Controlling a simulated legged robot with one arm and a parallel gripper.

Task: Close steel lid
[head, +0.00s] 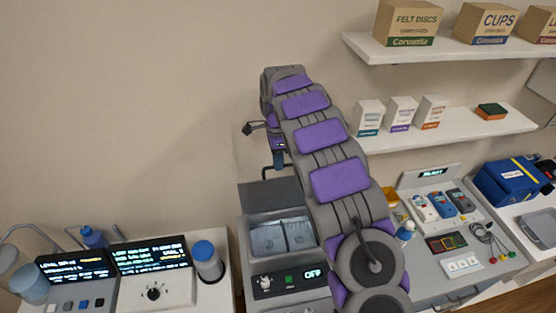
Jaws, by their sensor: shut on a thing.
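The steel lid (262,195) is a dark grey panel that stands raised at the back of the water-bath unit (262,284). A dark handle rises from its top edge. The unit's tank below is uncovered, with two grey baskets inside, and its display reads OFF. My purple and grey arm reaches up over the unit's right side, and my gripper (279,150) is at its far end, just above the lid. The gripper is shut on the lid's handle. The fingertips are small and partly hidden by the arm, as is the lid's right part.
A bench with lit displays (152,262) and a blue-capped bottle (207,261) stands at the left. Shelves with boxes (405,22) hang at the right. A bench with meters, leads and a blue case (510,184) lies below them. The wall above the lid is bare.

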